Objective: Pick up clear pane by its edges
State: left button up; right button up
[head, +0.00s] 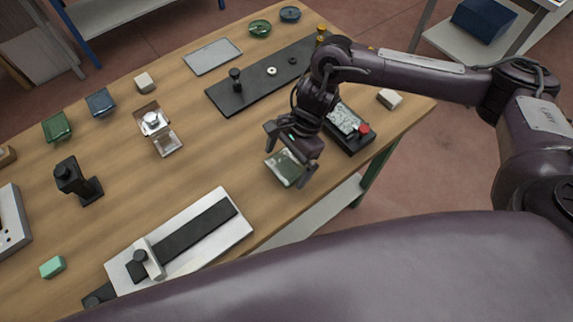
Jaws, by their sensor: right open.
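A clear pane with greenish edges (281,171) lies on the wooden table near its front right edge. My right gripper (290,154) is directly over it, pointing down, with its fingers spread apart. One finger is at the pane's upper left and the other at its right side. The gripper hides part of the pane. I cannot tell whether the fingers touch it. My left gripper is not in view.
A black device with a red knob (364,128) stands close to the right of my gripper. A black board (236,99) with small parts lies behind. A white plate with a black rail (225,232) lies in front left. Bare wood (215,165) is left of the pane.

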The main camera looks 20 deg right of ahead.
jog(key=shift+f+b, duration=0.15)
jog(key=shift+b, duration=0.2)
dwell(0.4)
jog(key=c, duration=1)
